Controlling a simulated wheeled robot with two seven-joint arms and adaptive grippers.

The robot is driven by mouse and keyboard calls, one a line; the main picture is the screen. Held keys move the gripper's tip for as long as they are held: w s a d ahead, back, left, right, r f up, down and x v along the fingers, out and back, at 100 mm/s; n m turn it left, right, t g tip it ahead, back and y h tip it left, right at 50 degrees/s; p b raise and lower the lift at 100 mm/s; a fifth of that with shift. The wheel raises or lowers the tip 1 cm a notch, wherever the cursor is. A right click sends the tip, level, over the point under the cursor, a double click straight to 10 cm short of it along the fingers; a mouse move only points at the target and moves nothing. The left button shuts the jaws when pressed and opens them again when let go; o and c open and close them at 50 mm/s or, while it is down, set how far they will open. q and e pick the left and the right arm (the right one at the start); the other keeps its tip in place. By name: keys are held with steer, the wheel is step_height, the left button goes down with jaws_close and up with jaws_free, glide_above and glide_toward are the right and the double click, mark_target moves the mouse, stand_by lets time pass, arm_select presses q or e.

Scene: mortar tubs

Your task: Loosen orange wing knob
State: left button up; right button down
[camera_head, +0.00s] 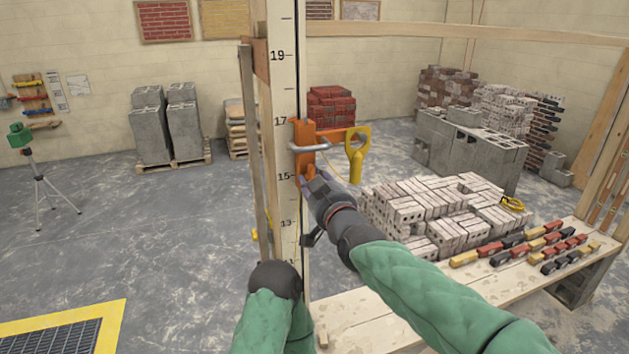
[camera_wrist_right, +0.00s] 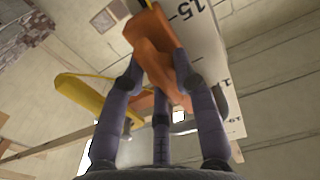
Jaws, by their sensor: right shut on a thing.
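The orange clamp (camera_head: 304,140) sits on the white numbered pole (camera_head: 287,80) between marks 15 and 17. The orange wing knob (camera_wrist_right: 163,60) shows in the right wrist view against the pole's numbered face. My right gripper (camera_head: 312,186) reaches up to the clamp's lower part from the right. In the right wrist view its dark fingers (camera_wrist_right: 162,90) are shut around the orange knob, which hides part of their contact. My left arm stands at the bottom, by the pole's foot. Its dark wrist shows, but its fingers are hidden.
A yellow ring-ended handle (camera_head: 356,150) and a grey bar (camera_head: 312,147) stick out by the clamp. A plank bench (camera_head: 365,325) with small coloured bricks lies front right, before a pallet of pale bricks (camera_head: 445,215). The floor to the left is mostly open.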

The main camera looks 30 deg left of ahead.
steer(key=shift+r, duration=0.15)
steer(key=c, duration=1.1)
jaws_free()
steer(key=shift+c, duration=0.2)
steer(key=shift+o, duration=0.5)
steer(key=shift+s+a, duration=0.1)
steer(key=shift+s, duration=0.05)
steer(key=shift+d, duration=0.2)
steer(key=v, duration=1.1)
steer(key=shift+s+d, duration=0.2)
steer(key=shift+s, duration=0.1)
